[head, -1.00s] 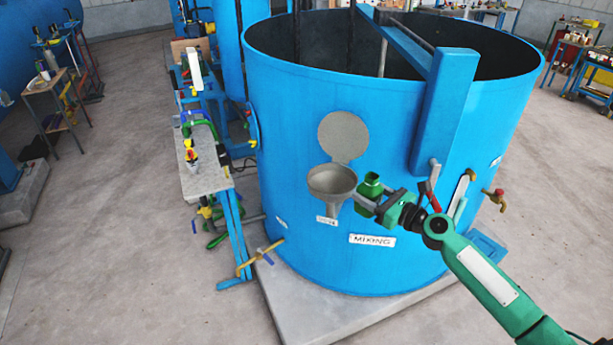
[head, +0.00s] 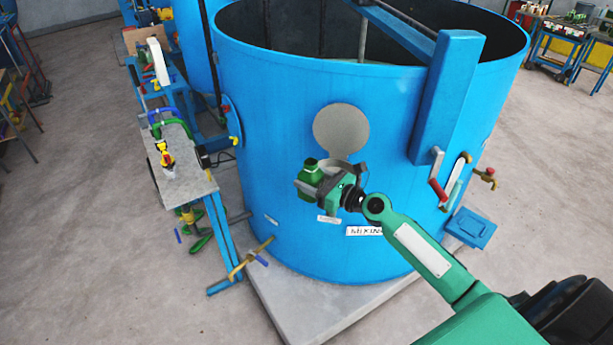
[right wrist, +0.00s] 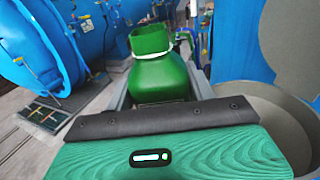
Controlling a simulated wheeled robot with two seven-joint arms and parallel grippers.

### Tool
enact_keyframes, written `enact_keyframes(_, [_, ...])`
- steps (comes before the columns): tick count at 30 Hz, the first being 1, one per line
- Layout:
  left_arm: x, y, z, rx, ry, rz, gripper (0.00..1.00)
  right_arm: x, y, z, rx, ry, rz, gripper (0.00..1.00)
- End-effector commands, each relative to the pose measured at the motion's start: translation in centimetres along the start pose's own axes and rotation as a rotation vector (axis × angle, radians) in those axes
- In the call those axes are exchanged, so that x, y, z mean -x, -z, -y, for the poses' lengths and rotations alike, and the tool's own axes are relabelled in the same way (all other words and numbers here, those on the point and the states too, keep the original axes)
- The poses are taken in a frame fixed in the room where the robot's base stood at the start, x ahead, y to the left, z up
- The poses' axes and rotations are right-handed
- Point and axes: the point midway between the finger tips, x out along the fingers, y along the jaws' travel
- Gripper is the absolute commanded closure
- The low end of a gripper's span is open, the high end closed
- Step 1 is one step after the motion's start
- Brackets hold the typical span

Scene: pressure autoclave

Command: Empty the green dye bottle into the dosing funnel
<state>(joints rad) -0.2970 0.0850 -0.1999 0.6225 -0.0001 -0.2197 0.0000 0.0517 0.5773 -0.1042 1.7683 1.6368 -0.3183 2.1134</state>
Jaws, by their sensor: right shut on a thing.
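The green dye bottle (head: 308,180) is upright with its mouth open and uncapped. My right gripper (head: 318,190) is shut on its body. In the right wrist view the bottle (right wrist: 160,78) stands between the two fingers, with a pale band at its neck. The grey dosing funnel (head: 350,168) is on the tank's side, mostly hidden behind my gripper and the bottle in the head view. In the right wrist view the wide funnel bowl (right wrist: 262,100) is just right of the bottle and gripper. My left gripper is not in view.
The funnel's round grey lid (head: 341,130) stands open against the big blue tank (head: 270,130). A red-handled lever (head: 438,188) and a brass tap (head: 485,175) stick out at the right. A bench (head: 180,180) with valves stands left of the tank.

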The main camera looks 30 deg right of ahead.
Motion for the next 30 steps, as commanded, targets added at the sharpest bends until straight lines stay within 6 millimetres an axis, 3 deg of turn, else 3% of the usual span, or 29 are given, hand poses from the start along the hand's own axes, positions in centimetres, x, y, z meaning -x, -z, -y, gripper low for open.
enact_keyframes(7, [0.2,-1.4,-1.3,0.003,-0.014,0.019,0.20,0.0,-0.2,0.0,0.000,0.001,0.001,0.78])
enact_keyframes(18, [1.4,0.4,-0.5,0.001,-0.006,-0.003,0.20,0.1,-0.6,0.8,-0.080,0.001,-0.003,0.78])
enact_keyframes(30, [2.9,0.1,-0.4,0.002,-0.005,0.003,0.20,0.1,-1.0,2.6,-0.258,0.000,-0.002,0.78])
